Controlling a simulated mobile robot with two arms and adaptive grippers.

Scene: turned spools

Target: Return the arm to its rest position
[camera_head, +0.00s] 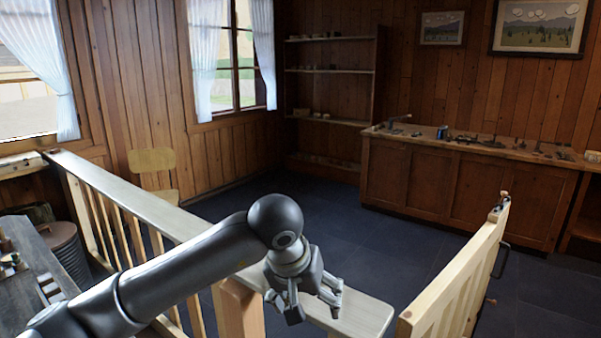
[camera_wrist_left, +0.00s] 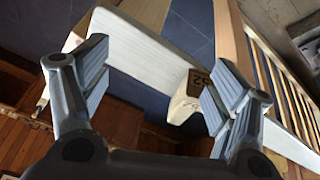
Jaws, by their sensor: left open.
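My left arm comes in from the lower left in the head view. Its gripper (camera_head: 308,304) is over the pale top rail (camera_head: 362,318) of the wooden railing, near the rail's right end. In the left wrist view the two fingers of the gripper (camera_wrist_left: 163,88) are spread wide apart. A small pale wooden piece with a dark, marked end face (camera_wrist_left: 184,104) shows between them, close to the right finger. I cannot tell whether it touches that finger. I do not make it out in the head view. My right gripper is in neither view.
A low wooden gate (camera_head: 455,285) stands right of the railing. A workbench (camera_head: 29,262) and a barrel (camera_head: 66,246) are at the left. A chair (camera_head: 153,162) stands behind the railing. A long cabinet (camera_head: 460,188) with small items is at the back right, with clear dark floor before it.

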